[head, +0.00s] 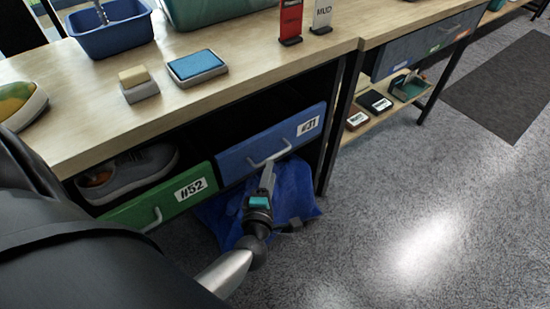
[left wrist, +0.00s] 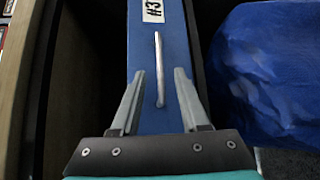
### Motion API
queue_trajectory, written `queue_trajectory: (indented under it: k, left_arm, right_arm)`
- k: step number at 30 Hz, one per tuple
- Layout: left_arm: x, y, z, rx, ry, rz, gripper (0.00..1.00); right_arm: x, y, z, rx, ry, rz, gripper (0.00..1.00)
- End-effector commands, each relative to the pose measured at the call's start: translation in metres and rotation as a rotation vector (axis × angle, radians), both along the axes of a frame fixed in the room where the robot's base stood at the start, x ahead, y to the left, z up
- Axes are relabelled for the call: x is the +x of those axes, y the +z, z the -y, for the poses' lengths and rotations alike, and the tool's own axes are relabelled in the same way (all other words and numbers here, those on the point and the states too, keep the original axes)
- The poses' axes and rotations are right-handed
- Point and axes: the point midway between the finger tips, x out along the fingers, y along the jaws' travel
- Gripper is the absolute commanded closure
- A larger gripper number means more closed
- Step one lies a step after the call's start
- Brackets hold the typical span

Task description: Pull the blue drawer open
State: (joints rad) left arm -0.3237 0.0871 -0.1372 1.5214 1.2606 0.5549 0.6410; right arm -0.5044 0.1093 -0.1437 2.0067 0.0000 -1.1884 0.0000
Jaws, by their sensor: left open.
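The blue drawer (head: 235,161), labelled #31, is under the workbench, with dark space above its front. I cannot tell whether it stands out from the frame. Its pale bar handle (head: 284,151) is on the front face. In the left wrist view the blue drawer front (left wrist: 146,37) runs up the middle with the handle (left wrist: 158,62) on it. My left gripper (head: 267,168) is at the handle in the head view. In the left wrist view its open fingers (left wrist: 159,72) lie either side of the handle's lower part, apart from it. My right gripper is not in view.
A green drawer (head: 160,205), labelled #52, with a grey shoe (head: 135,172) behind its front, is left of the blue drawer. A blue bag-like thing (head: 294,188) lies below the blue drawer, close to my left gripper. Grey floor (head: 400,220) at right is clear.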

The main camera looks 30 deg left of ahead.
Motion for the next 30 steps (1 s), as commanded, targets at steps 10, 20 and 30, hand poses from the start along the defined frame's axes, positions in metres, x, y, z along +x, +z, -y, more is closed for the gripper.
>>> queue_trajectory:
  k: [10,20,30]
  left_arm:
    - [0.054,-0.009,-0.022,0.003,0.001,0.002,0.55]
    - [0.069,-0.011,-0.028,0.002,0.001,0.000,0.55]
    - [0.068,-0.011,-0.028,0.003,0.001,0.000,0.69]
  right_arm:
    - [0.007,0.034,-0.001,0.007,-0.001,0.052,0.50]
    - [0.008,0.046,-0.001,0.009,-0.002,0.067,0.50]
    - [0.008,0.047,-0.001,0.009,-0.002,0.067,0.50]
